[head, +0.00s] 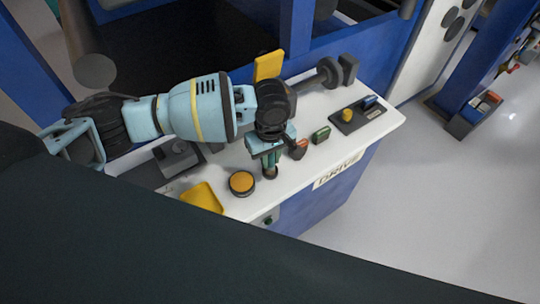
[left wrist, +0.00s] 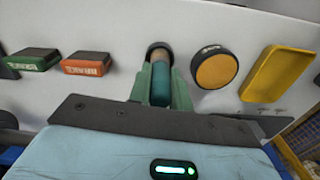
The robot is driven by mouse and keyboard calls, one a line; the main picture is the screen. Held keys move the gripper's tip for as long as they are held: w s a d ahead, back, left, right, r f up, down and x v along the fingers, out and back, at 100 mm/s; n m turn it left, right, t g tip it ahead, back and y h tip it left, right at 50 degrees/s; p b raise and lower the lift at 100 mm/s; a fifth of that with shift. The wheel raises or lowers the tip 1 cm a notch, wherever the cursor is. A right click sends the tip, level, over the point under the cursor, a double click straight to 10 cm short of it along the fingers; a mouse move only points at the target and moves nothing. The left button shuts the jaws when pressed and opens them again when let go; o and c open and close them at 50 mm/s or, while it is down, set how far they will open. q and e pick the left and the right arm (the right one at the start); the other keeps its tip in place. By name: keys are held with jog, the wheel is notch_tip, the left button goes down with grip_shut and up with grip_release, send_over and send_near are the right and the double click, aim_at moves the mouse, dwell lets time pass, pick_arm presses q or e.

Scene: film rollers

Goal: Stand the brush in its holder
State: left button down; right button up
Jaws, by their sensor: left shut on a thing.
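My left gripper (head: 269,163) points down over the white table top and is shut on the brush. In the left wrist view, the brush (left wrist: 161,82) shows a teal handle between the green fingers, with a tan part beyond. Its far end meets a dark round cup (left wrist: 159,46), which looks like the holder. The dark end also shows under the fingers in the head view (head: 270,174). I cannot tell how deep the brush sits in the cup, or whether it touches the bottom. My right gripper is not in view.
A round tin with an orange top (head: 242,183) and a yellow tray (head: 203,197) lie left of the gripper. A red block (head: 299,149) and a green block (head: 321,135) lie to its right. A dark tray (head: 360,116) sits farther right. The front edge is close.

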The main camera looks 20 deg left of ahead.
pick_arm(q)
jog(key=c, duration=0.8)
grip_release()
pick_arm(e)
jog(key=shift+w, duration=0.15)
pick_arm(q)
jog(key=shift+r, duration=0.1)
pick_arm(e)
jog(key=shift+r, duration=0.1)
pick_arm(q)
jog(key=shift+r+p, duration=1.5)
jog(key=shift+r, duration=0.8)
jog(key=shift+r+p, duration=0.35)
jog(key=shift+r, duration=0.75)
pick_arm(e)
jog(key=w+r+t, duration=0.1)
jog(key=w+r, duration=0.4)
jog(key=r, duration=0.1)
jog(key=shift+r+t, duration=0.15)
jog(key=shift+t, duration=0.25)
